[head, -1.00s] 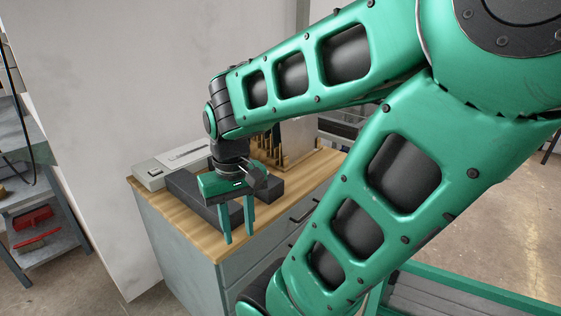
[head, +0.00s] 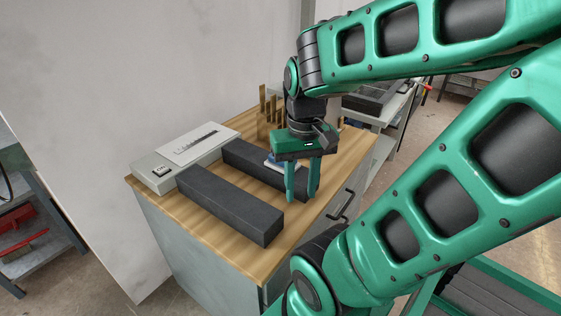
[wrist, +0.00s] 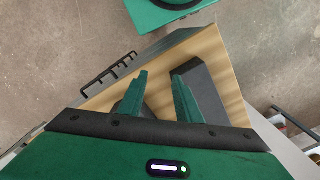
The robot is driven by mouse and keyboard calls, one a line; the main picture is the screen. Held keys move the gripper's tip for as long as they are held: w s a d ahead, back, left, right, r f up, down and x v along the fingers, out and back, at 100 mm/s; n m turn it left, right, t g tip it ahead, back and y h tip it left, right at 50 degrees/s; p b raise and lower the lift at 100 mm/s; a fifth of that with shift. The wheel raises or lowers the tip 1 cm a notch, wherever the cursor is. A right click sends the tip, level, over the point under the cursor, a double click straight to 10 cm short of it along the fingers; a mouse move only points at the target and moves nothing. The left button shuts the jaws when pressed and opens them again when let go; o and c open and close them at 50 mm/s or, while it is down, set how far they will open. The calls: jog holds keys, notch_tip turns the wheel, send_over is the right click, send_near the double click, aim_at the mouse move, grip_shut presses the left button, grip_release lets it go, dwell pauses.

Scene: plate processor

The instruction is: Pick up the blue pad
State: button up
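A small pale-and-blue piece, which looks like the blue pad (head: 273,164), shows just left of my gripper in the head view, at the rear dark block. My gripper and its fingers hide much of it, and I cannot make it out in the wrist view. My gripper (head: 302,196) points down over the wooden cabinet top. Its two green fingers are apart with nothing seen held between them. In the wrist view the open fingers (wrist: 160,76) have wood showing between them.
Two long dark blocks lie on the wooden top (head: 257,262): a front block (head: 225,203) and a rear block (head: 240,162) close to my fingers. A grey-white device (head: 160,170) stands at the left. Upright brown posts (head: 268,110) stand behind my gripper. A handle (head: 340,208) juts from the cabinet.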

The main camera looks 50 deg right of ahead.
aim_at(270, 162)
jog(key=o, duration=0.6)
jog(key=shift+s+r, duration=0.2)
jog(key=shift+s, duration=0.1)
jog(key=shift+c, duration=0.2)
jog(key=o, duration=1)
jog(key=shift+w+d+r+m, duration=0.75)
jog(key=shift+w+d, duration=0.1)
jog(key=shift+d, duration=0.2)
jog(key=shift+o, duration=1)
jog(key=w+d+r+m, duration=0.2)
jog(key=w+d+m, duration=0.6)
jog(key=w, duration=0.7)
jog(key=shift+w+d, duration=0.3)
jog(key=shift+d, duration=0.75)
jog(key=shift+m, duration=0.25)
jog(key=shift+w+d+f, duration=0.1)
jog(key=shift+w+f, duration=0.05)
jog(key=shift+f, duration=1.65)
jog(key=shift+w+d+f, duration=0.1)
jog(key=shift+d+f, duration=0.05)
jog(key=shift+f, duration=1.6)
jog(key=shift+w+d+f, duration=0.1)
jog(key=shift+w+f, duration=0.05)
jog(key=shift+f, duration=1.65)
